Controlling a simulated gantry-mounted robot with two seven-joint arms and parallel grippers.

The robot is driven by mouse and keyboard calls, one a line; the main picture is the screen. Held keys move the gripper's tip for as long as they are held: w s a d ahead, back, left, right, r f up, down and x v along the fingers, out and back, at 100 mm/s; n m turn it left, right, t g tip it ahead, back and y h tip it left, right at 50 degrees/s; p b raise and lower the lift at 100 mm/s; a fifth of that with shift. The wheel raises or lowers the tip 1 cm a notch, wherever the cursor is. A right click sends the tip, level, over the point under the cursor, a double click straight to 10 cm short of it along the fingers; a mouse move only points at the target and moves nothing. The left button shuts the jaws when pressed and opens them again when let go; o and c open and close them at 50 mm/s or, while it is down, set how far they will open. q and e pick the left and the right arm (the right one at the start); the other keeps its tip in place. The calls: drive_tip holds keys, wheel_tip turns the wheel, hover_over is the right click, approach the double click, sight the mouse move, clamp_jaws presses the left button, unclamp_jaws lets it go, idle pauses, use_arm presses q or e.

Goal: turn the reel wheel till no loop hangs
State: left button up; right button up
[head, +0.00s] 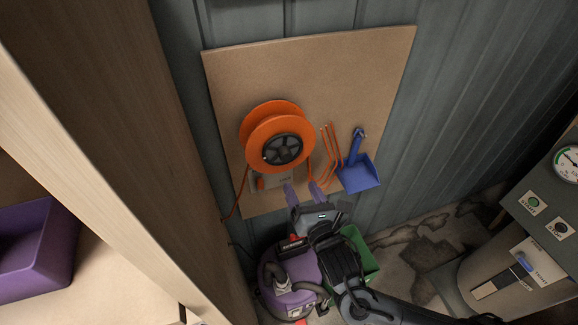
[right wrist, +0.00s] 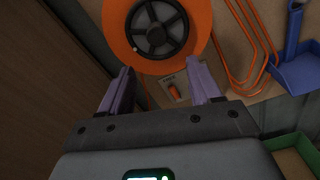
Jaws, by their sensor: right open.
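An orange reel wheel (head: 272,138) with a dark spoked hub (head: 283,150) is mounted on a tan board on the wall. It also shows in the right wrist view (right wrist: 188,50). An orange hose or cable hangs in several long loops (head: 329,157) to the right of the reel; the loops also show in the right wrist view (right wrist: 247,50). My right gripper (head: 303,190) is open and empty, just below the reel and apart from it. Its purple fingers (right wrist: 163,88) stand either side of a small grey box with an orange switch (right wrist: 172,91). My left gripper is not in view.
A blue dustpan (head: 359,172) hangs right of the loops. Below are a purple vacuum cleaner (head: 290,282) and a green bin (head: 361,256). A wooden shelf unit (head: 110,130) with a purple bin (head: 38,245) is at left; a machine with a gauge (head: 568,163) is at right.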

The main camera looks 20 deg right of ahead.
sight(287, 158)
drive_tip(key=w, duration=0.3)
drive_tip(key=w+p, duration=0.1)
drive_tip(key=w, duration=0.7)
drive_tip(key=shift+d+r+p, duration=0.1)
drive_tip(key=shift+r+p, duration=0.2)
drive_tip(key=shift+r, duration=0.05)
drive_tip(key=c, duration=1)
drive_tip(key=shift+c, duration=0.2)
